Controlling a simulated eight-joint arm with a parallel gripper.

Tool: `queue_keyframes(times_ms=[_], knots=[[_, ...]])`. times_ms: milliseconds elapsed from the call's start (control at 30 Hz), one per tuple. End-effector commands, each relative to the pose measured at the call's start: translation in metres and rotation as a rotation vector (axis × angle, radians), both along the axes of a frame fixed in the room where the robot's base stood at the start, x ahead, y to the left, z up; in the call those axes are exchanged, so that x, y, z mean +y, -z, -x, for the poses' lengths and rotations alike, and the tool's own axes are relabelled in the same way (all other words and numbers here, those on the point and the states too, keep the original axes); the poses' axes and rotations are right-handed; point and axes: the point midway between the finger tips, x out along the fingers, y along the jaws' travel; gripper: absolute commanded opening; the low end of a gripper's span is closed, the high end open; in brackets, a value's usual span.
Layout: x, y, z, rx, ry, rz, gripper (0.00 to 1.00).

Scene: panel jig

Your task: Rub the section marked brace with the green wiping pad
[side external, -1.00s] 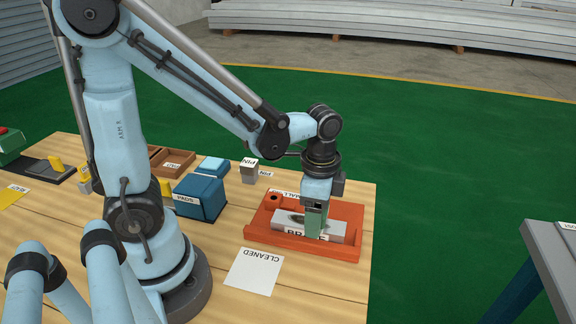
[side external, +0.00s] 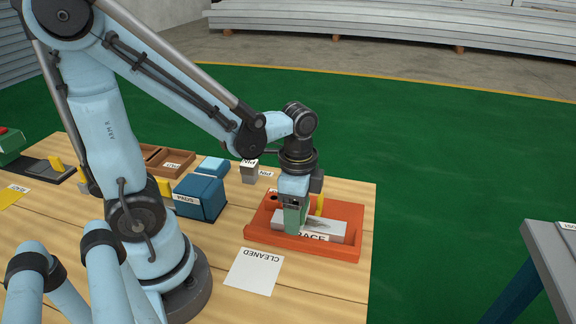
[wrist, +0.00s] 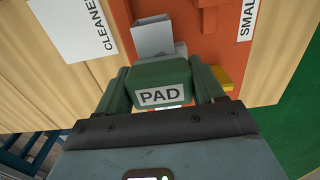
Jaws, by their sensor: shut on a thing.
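The brace section (side external: 335,229) is a light grey block lying in an orange jig tray (side external: 345,253). Its label is partly covered, with "RACE" readable, and a dark smudge shows on its top right of my gripper. My gripper (side external: 293,230) points down over the left part of the block. In the wrist view my gripper (wrist: 165,90) is shut on the green wiping pad (wrist: 150,76), labelled PAD. The pad's underside is hidden, and I cannot tell for certain whether it touches the block. The block's grey end also shows in the wrist view (wrist: 153,37).
A yellow piece (side external: 320,205) stands in the tray behind the block. A white CLEANED sheet (side external: 254,271) lies front left of the tray. A blue PADS box (side external: 200,197) and a grey PIN block (side external: 249,173) stand further left. The table's right edge is close to the tray.

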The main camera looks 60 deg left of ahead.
Motion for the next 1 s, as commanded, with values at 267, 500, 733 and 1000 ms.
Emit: queue_keyframes(times_ms=[267,500,733,1000], knots=[[-0.019,0.0,-0.018,0.0,0.003,0.0,0.29],[-0.034,0.0,-0.034,0.0,0.002,0.0,0.29],[-0.049,0.002,-0.049,0.0,0.001,0.0,0.29],[-0.053,-0.026,-0.052,0.0,-0.001,0.0,0.29]])
